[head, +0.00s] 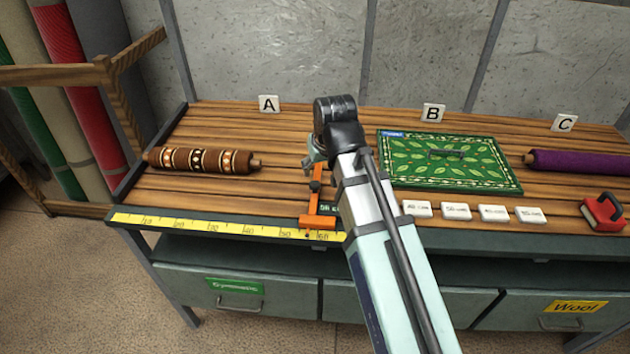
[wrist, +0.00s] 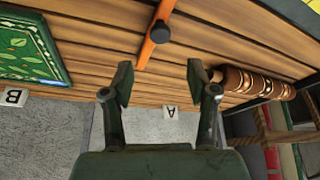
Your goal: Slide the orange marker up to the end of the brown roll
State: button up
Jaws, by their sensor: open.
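The brown patterned roll (head: 208,161) lies on the slatted bench at the left, with a wooden core tip at its right end. The orange marker (head: 315,222) stands across the yellow ruler's right part, and its arm reaches back over the bench, to the right of the roll and apart from it. In the wrist view, the marker (wrist: 151,47) has a dark knob and the roll (wrist: 262,84) is at right. My gripper (wrist: 159,83) is open and empty, its fingers apart below the marker's end in that view. In the head view, my arm partly hides the gripper (head: 313,160).
The yellow ruler (head: 225,227) runs along the bench's front edge. A green leaf-patterned rug (head: 408,166) lies right of my arm, with white tags (head: 455,211) in front. A purple roll (head: 580,162) and a red object (head: 602,213) are at far right. Bench between roll and marker is clear.

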aim_at(315, 184)
jog(key=p+x, duration=0.1)
jog(key=x, duration=0.8)
jog(key=shift+w+a+f, duration=0.1)
jog(key=shift+w+f, duration=0.05)
jog(key=shift+f, duration=0.2)
jog(key=c, duration=0.9)
